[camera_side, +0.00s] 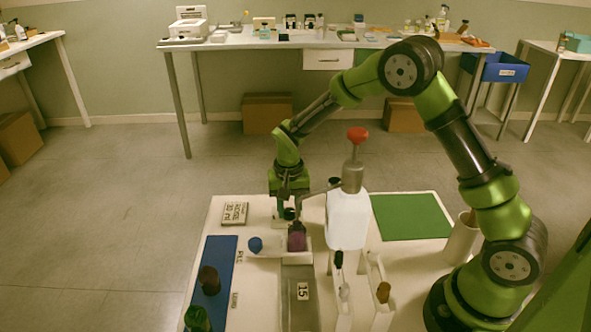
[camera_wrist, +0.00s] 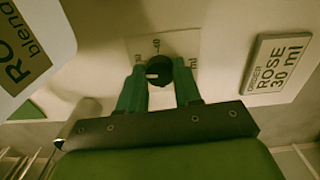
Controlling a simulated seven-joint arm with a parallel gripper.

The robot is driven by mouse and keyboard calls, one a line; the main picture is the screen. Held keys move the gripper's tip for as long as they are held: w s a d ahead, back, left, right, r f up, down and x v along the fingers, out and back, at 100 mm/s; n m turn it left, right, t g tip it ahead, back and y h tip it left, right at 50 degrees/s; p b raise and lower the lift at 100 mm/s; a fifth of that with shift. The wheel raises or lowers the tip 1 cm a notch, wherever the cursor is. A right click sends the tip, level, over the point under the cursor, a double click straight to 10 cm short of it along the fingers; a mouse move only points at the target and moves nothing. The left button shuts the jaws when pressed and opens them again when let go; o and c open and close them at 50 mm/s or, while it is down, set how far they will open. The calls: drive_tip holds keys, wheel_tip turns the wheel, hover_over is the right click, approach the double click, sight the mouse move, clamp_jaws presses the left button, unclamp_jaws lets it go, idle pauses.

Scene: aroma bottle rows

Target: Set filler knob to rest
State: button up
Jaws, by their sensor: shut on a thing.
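The filler knob (camera_wrist: 160,68) is dark and round, with a small white mark that points left in the wrist view. It sits on a pale dial plate (camera_wrist: 135,48) printed with "40" and "ml"; other markings are hidden or too small to read. My gripper (camera_wrist: 160,84) is shut on the knob, one teal finger on each side. In the side view my gripper (camera_side: 289,208) points down beside the filler. The filler has a white tank (camera_side: 347,220), a grey neck and a red top (camera_side: 357,135). A purple bottle (camera_side: 297,241) stands under its spout area.
A blue cap (camera_side: 255,245) lies left of the purple bottle. A blue mat (camera_side: 222,255) holds brown and green bottles. White racks (camera_side: 375,268) with small bottles stand front right. A green mat (camera_side: 411,216) is clear.

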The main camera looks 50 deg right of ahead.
sight(290, 212)
drive_tip(key=n, duration=0.5)
drive_tip(key=shift+d+n, duration=0.1)
drive_tip(key=shift+n, duration=0.2)
drive_tip(key=n, duration=1.3)
drive_tip(key=shift+n, duration=0.3)
drive_tip(key=o, duration=1)
drive_tip(key=shift+o, duration=0.2)
wheel_tip(290, 212, up, 17)
drive_tip(key=shift+r, duration=0.1)
